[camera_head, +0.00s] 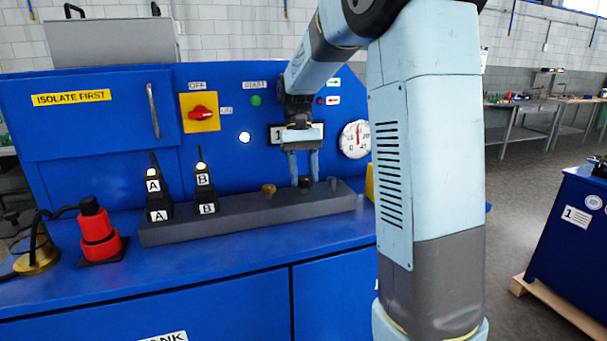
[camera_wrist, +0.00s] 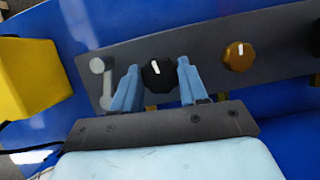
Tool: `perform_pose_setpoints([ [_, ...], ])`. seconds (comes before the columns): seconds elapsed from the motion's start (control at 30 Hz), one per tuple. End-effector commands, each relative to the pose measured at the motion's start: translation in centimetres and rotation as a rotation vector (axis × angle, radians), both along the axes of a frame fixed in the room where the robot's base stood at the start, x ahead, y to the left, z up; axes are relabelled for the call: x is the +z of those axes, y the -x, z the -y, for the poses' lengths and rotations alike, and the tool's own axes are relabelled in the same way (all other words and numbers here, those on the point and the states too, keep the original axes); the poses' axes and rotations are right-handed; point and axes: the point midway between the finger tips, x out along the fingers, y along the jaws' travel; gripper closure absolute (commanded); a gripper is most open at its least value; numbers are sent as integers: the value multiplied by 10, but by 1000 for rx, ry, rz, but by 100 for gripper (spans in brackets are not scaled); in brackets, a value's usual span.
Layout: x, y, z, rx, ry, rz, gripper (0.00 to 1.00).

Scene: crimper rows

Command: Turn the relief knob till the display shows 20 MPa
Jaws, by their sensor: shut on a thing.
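A black knob (camera_wrist: 158,74) with a white pointer mark stands on the grey strip of the bench press. My gripper (camera_head: 304,181) points down over this strip, and its two fingers stand on either side of the black knob, shut on it. In the wrist view my gripper (camera_wrist: 160,80) has the knob between its blue fingers. No label for the relief knob is readable.
A brass knob (camera_head: 268,190) with a white mark is left of my gripper on the grey strip (camera_head: 240,215). Levers A (camera_head: 153,187) and B (camera_head: 203,180) stand further left. A red switch (camera_head: 202,113) is on the panel. A yellow block (camera_wrist: 30,75) shows in the wrist view.

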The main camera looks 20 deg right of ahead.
Motion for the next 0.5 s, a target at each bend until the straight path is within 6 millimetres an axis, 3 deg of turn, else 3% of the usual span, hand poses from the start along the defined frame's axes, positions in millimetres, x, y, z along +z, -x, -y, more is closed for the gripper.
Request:
perform_pose_setpoints([
  [0.5,0,0,0,-60,0,2,87],
])
